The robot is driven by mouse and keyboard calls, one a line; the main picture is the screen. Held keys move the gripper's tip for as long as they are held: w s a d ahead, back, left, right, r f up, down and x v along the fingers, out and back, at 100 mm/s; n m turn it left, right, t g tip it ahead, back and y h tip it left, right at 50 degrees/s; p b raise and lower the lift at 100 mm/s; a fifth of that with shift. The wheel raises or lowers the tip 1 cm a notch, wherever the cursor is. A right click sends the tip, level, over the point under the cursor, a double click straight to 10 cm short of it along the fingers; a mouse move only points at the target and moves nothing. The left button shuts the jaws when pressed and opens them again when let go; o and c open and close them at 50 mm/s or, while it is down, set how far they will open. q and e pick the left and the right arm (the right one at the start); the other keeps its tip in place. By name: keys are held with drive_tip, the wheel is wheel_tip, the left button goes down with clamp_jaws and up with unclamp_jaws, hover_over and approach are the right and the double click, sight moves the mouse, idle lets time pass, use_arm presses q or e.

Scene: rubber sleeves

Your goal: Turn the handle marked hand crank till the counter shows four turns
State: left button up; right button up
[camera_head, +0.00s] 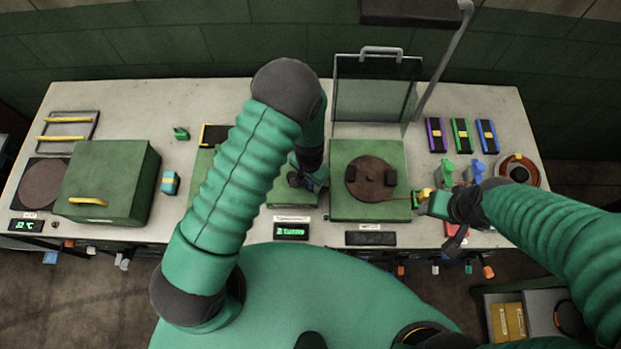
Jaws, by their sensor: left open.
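A counter (291,231) with green lit digits sits at the front edge of the bench. It reads a number of turns, with the digit too small to be sure of. A small white label (290,219) is just above it, its words unreadable. A green box (290,198) stands behind the label, partly hidden by my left arm. My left gripper (309,184) is open over the right end of this box. The crank handle is not clearly visible; the gripper hides that spot. My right gripper (428,204) is beside a small yellow part, its fingers too unclear to judge.
A green turntable unit (341,209) with a brown disc (371,178) stands right of the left gripper, a clear upright panel (375,92) behind it. A green box with a yellow handle (107,182) is at left. Coloured blocks (461,135) stand at right.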

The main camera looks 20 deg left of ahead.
use_arm(q)
drive_tip(key=shift+a+f, duration=0.15)
drive_tip(key=shift+f, duration=0.05)
drive_tip(key=shift+d, duration=0.4)
drive_tip(key=shift+c, duration=1.4)
drive_tip(key=shift+d+r, duration=0.15)
drive_tip(key=shift+d, duration=0.25)
drive_tip(key=c, duration=0.5)
drive_tip(key=shift+c, duration=1.1)
drive_tip(key=shift+a, duration=0.45)
clamp_jaws()
drive_tip(key=shift+d, duration=0.25)
use_arm(e)
drive_tip(key=shift+d+f, duration=0.1)
drive_tip(key=shift+d, duration=0.25)
use_arm(q)
drive_tip(key=shift+a, duration=0.1)
use_arm(e)
drive_tip(key=shift+a, duration=0.1)
